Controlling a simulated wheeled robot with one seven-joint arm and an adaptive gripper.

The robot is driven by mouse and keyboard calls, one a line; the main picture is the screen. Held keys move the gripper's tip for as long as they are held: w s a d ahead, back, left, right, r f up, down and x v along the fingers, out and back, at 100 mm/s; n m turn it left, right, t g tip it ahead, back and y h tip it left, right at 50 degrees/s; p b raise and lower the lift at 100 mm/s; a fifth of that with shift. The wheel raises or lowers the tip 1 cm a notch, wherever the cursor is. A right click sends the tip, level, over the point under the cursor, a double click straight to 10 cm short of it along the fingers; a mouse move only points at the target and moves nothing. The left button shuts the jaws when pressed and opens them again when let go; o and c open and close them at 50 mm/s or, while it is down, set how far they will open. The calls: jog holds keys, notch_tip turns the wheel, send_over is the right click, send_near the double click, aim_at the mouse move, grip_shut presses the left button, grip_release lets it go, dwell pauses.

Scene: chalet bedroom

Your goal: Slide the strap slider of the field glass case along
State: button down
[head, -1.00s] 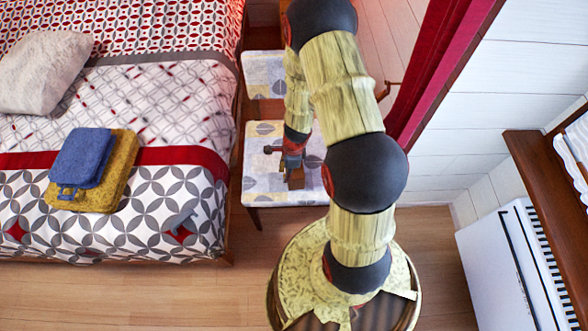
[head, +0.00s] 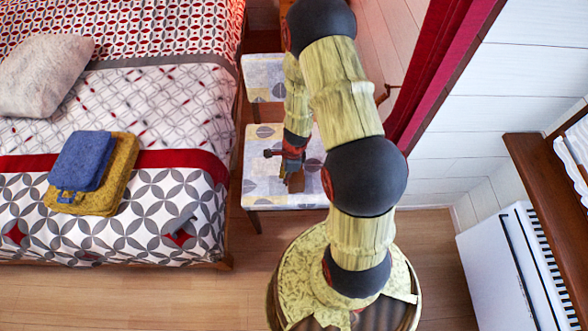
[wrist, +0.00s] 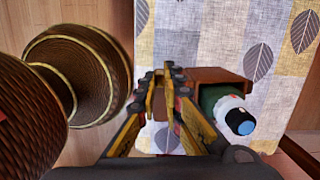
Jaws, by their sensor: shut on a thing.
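The brown field glass case (wrist: 222,76) lies on the patterned seat (wrist: 210,25), just right of my fingertips in the wrist view. In the head view, a small brown part of it (head: 296,183) shows below my wrist. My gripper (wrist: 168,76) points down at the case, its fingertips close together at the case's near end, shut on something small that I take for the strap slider. The fingers hide the slider and most of the strap. In the head view, my gripper (head: 291,165) is mostly covered by my wrist.
A bed (head: 120,230) with folded blue and mustard towels (head: 82,160) stands left of the seat. A red curtain (head: 440,60) hangs at the right. Wooden floor (head: 120,295) is clear in front.

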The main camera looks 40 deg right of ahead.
jog(key=shift+w+d+r+p, duration=0.1)
jog(key=shift+w+d+p, duration=0.35)
jog(key=shift+w+p, duration=0.35)
jog(key=shift+w+d+p, duration=0.45)
jog(key=shift+w+p, duration=0.35)
jog(key=c, duration=1.9)
grip_release()
jog(key=r+p, duration=0.3)
jog(key=r, duration=0.1)
jog(key=r+p, duration=0.2)
jog(key=shift+s+d+p, duration=0.25)
jog(key=shift+d+p, duration=0.05)
jog(key=shift+d, duration=0.05)
jog(key=shift+f, duration=0.1)
